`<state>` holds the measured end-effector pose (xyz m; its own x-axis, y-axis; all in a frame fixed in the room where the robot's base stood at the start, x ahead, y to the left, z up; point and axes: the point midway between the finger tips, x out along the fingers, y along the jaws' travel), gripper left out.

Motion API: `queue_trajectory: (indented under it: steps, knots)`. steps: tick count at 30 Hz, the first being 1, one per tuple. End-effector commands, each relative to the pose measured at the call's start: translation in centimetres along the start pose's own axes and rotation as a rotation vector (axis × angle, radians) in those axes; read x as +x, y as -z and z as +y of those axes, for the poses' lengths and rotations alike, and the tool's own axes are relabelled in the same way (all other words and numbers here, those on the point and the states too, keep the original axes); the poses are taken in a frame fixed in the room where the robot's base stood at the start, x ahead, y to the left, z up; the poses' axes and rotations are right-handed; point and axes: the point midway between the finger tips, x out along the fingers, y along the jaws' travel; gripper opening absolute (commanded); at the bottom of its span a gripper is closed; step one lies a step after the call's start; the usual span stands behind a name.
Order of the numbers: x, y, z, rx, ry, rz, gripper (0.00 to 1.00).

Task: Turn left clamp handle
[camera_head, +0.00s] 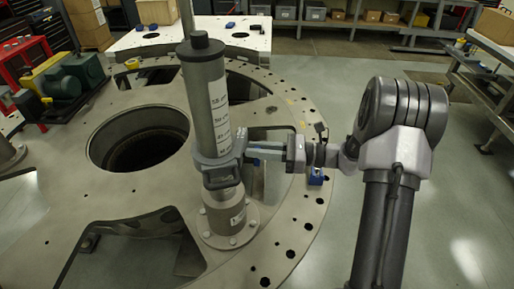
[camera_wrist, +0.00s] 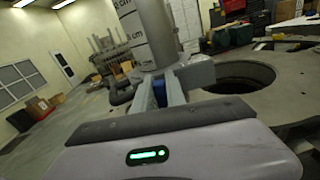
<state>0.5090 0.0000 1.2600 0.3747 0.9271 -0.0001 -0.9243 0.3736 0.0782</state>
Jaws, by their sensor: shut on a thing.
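A grey clamp (camera_head: 218,168) wraps around the lower part of an upright metal cylinder (camera_head: 212,110) with a centimetre scale. The cylinder stands on a bolted flange (camera_head: 229,224) on the turret plate (camera_head: 110,185). My gripper (camera_head: 252,153) reaches in from the right at the clamp's right side. It is shut on the clamp handle, which its fingers mostly hide. In the wrist view, the fingers (camera_wrist: 166,90) meet the clamp at the cylinder's foot, with a blue part (camera_wrist: 160,96) between them.
The plate has a large round opening (camera_head: 140,138) left of the cylinder and several cutouts. A small blue piece (camera_head: 316,177) sits near its right rim. Green and yellow machines (camera_head: 70,85) stand at the left. Shelves (camera_head: 495,50) line the right.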

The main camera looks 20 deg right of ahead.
Motion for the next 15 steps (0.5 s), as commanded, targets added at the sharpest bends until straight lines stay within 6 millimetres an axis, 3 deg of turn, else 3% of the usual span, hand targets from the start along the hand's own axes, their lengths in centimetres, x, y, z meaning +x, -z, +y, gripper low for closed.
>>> queue_trajectory:
  steps: [15]
  knots:
    - [0.00,-0.13,-1.01,0.447,0.000,0.000,0.00]
